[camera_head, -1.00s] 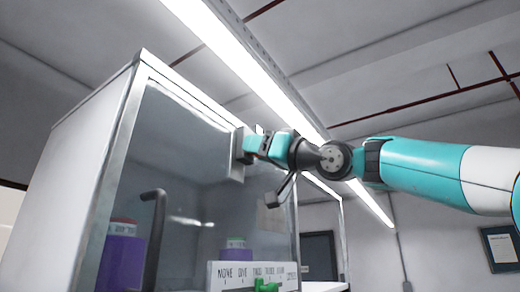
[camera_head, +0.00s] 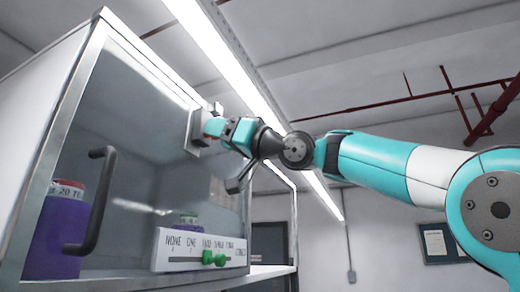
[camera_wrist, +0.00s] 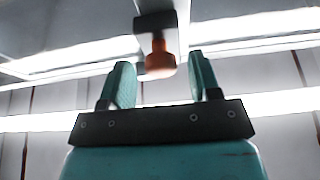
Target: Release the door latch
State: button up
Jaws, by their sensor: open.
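The glass door (camera_head: 140,130) of a white cabinet is shut, with a black bar handle (camera_head: 98,205) on its left side. A grey latch block (camera_head: 194,130) sits at the door's upper right edge. In the wrist view an orange knob (camera_wrist: 160,60) hangs from a dark mount (camera_wrist: 156,22). My gripper (camera_head: 214,127) is at the latch in the head view, its fingertips partly hidden there. In the wrist view my gripper (camera_wrist: 160,76) is open, its teal fingers on either side of the knob's line with gaps. Contact cannot be told.
A framed notice (camera_head: 440,243) hangs on the wall.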

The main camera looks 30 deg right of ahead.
jog(key=b+v, duration=0.7)
jog(key=v, duration=0.8)
jog(key=shift+s+f, duration=0.2)
jog(key=shift+d, duration=0.15)
jog(key=shift+w+f, duration=0.1)
